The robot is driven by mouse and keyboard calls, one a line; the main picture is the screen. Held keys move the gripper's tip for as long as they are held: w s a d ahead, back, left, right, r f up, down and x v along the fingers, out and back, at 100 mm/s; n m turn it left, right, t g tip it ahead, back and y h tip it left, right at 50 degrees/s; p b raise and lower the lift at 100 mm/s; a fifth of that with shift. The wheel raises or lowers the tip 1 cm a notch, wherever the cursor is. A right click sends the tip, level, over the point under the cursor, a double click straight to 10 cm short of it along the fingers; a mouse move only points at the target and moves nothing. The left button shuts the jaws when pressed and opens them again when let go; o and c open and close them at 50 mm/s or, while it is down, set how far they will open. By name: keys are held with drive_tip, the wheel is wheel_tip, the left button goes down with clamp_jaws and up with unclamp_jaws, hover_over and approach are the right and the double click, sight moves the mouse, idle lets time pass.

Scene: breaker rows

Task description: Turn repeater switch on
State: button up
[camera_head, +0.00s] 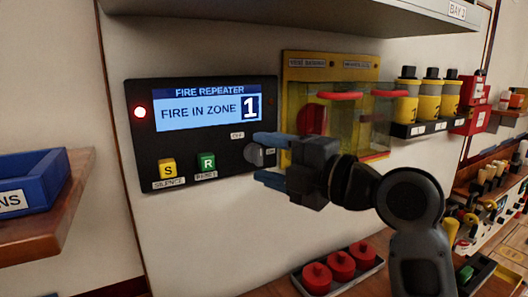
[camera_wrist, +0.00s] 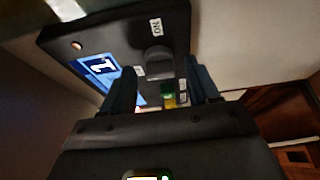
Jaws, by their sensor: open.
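The fire repeater (camera_head: 140,165) is a black wall panel. Its blue screen (camera_head: 205,112) reads "FIRE IN ZONE 1", and a red lamp (camera_head: 140,112) glows beside it. Which label the knob points to is unclear. My gripper (camera_head: 257,157) is open, its fingers above and below the knob. The wrist view shows the knob (camera_wrist: 158,62) between and beyond the fingertips (camera_wrist: 163,82); contact cannot be told.
A yellow S button (camera_head: 167,168) and green R button (camera_head: 205,162) sit left of the switch. A yellow board with clear covers (camera_head: 350,120) is close on the right. A shelf (camera_head: 300,15) overhangs above. Red knobs in a tray (camera_head: 342,266) stand below.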

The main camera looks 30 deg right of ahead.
drive_tip(key=shift+w+a, duration=0.2)
drive_tip(key=shift+w, duration=0.3)
drive_tip(key=c, duration=1)
drive_tip(key=shift+f, duration=0.1)
